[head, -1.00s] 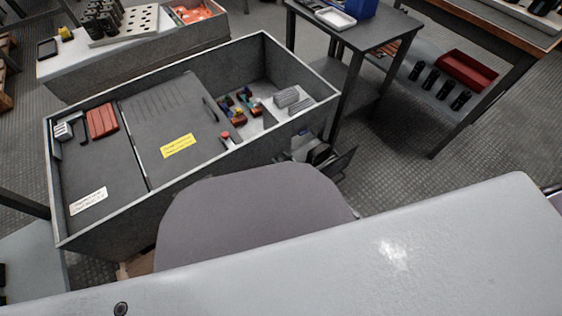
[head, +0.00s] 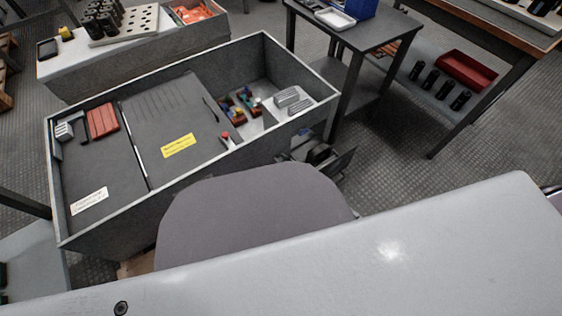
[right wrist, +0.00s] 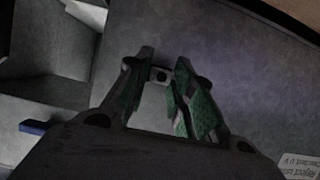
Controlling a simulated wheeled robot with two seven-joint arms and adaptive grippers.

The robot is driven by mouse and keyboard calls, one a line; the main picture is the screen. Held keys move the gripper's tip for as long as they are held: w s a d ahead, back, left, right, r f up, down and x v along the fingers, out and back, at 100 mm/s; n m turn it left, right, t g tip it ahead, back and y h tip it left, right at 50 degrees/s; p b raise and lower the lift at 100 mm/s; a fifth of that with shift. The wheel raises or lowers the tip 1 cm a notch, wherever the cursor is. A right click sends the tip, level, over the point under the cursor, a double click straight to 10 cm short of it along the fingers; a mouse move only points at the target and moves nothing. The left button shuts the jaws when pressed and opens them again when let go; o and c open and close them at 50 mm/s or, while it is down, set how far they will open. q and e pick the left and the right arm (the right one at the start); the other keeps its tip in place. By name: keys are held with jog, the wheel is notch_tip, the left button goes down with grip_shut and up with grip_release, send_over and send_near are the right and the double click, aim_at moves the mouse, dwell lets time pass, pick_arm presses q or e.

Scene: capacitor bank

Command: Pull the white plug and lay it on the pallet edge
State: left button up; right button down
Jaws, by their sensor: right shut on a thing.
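My right gripper shows in the right wrist view (right wrist: 161,82), with green-padded fingers closed around a small grey piece (right wrist: 160,74) that has a dark spot. I cannot tell whether this piece is the white plug. In the head view, dark parts of my right arm (head: 318,153) show low outside the front wall of the big grey crate (head: 110,217). My gripper's tips are not clear there. A small pale piece with a red top (head: 227,138) stands in the crate. No pallet edge can be made out for certain. My left gripper is not in view.
The crate holds dark panels, a yellow label (head: 179,146), red blocks (head: 102,120), coloured pieces (head: 241,101) and grey ribbed blocks (head: 287,97). A grey-topped table (head: 372,37) stands behind right. In the wrist view, a reject label (right wrist: 299,164) lies at lower right.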

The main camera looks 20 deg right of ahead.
jog(key=c, duration=0.6)
grip_release()
jog(key=shift+c, duration=0.2)
jog(key=shift+s, duration=0.1)
jog(key=v, duration=1.1)
jog(key=shift+s+d+r, duration=0.15)
jog(key=shift+s, duration=0.2)
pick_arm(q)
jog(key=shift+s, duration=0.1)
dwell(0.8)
